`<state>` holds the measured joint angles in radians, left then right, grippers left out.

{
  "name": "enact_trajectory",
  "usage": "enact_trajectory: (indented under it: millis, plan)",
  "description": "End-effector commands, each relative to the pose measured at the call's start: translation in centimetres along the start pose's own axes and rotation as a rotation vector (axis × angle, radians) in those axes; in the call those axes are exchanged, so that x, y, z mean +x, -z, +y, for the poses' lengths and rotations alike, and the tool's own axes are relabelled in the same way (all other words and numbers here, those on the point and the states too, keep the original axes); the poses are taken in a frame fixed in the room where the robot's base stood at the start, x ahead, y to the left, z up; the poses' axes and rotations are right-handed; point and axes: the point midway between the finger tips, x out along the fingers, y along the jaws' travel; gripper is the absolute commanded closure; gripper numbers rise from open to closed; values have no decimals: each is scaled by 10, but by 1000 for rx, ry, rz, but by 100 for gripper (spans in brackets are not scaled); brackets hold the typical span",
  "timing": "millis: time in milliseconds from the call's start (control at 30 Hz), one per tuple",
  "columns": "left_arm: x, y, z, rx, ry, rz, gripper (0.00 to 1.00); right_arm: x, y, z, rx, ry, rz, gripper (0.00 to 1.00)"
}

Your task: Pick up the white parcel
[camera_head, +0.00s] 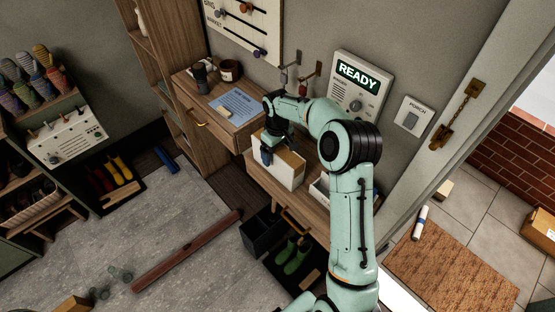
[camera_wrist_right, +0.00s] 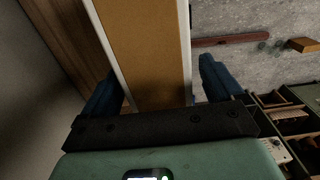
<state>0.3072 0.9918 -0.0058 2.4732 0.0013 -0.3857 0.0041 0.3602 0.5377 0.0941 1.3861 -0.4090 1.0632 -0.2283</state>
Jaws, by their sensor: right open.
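The white parcel (camera_head: 287,172) is an upright box with a white side and a tan top, standing on the wooden bench (camera_head: 262,177) below the drawer unit. My right gripper (camera_head: 267,155) reaches down over its left end from above, and the arm hides part of the far side. In the right wrist view the parcel (camera_wrist_right: 143,45) shows a tan face with white edges between the two blue fingers of the gripper (camera_wrist_right: 160,85). The fingers are apart. A gap shows beside the right finger; I cannot tell whether the left one touches. My left gripper is out of view.
Another white box (camera_head: 319,190) is partly hidden behind my right arm. The wooden drawer unit (camera_head: 221,122) and wall panel reading READY (camera_head: 357,83) stand close behind. Green boots (camera_head: 296,254) and a dark bin (camera_head: 262,232) are below. A reddish-brown bar (camera_head: 187,252) lies on the floor.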

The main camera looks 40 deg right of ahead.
Motion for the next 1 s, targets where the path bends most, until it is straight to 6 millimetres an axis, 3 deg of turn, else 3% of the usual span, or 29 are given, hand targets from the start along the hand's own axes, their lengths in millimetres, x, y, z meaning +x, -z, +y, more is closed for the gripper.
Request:
enact_trajectory:
  millis: [133,367,600,1000]
  plan:
    - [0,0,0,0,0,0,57,14,0,1,2,0,0,6]
    - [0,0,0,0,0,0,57,15,0,1,2,0,1,6]
    - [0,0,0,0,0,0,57,15,0,1,2,-1,1,81]
    - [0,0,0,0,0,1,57,6,1,1,2,-3,5,84]
